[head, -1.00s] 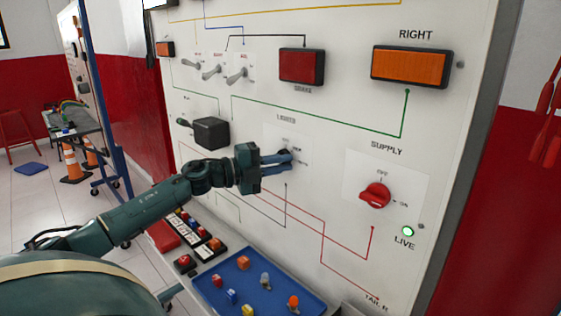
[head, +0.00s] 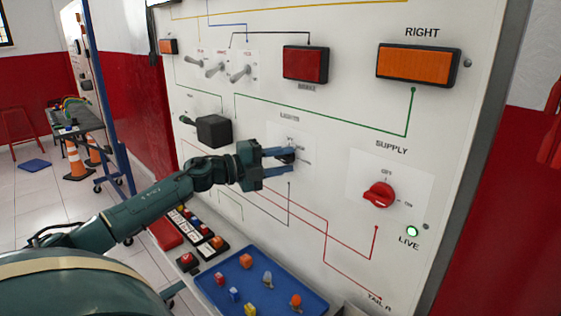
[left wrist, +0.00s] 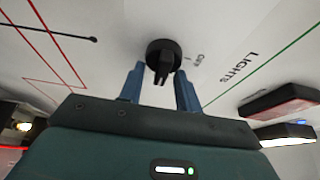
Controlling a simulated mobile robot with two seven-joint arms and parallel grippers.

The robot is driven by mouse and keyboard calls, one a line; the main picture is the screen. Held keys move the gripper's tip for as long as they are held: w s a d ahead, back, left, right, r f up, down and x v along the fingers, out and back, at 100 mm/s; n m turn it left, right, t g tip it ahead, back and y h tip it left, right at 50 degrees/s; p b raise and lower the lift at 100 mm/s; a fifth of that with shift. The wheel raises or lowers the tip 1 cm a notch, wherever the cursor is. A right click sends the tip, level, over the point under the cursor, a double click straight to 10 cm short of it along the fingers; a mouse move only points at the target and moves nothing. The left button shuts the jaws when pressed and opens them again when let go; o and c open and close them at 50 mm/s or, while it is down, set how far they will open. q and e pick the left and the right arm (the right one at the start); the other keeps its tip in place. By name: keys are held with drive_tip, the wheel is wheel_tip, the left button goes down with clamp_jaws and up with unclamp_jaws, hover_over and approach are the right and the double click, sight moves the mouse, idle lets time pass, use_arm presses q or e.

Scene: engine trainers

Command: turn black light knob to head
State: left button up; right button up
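The black light knob (head: 287,155) sits on a pale plate under the LIGHTS label on the white panel. In the left wrist view the knob (left wrist: 161,58) is a round black dial with a raised grip, beside a small OFF label. I cannot tell which label it points to. My left gripper (head: 283,163) is open at the knob, its blue fingers on either side. In the left wrist view, the gripper's tips (left wrist: 160,83) are apart, with gaps between them and the knob's grip. Part of the knob is hidden in the head view. My right gripper is not in view.
A red SUPPLY knob (head: 378,195) and a lit green LIVE lamp (head: 411,231) are to the right. A black box (head: 212,131) juts from the panel left of the gripper. Toggle switches (head: 240,75) are above. A blue tray (head: 264,287) of small parts is below.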

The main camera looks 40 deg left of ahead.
use_arm(q)
drive_tip(key=shift+s, duration=0.1)
drive_tip(key=shift+s+a+f, duration=0.15)
drive_tip(key=shift+s+a, duration=0.05)
drive_tip(key=shift+s, duration=0.25)
drive_tip(key=v, duration=1.2)
drive_tip(key=shift+a, duration=0.1)
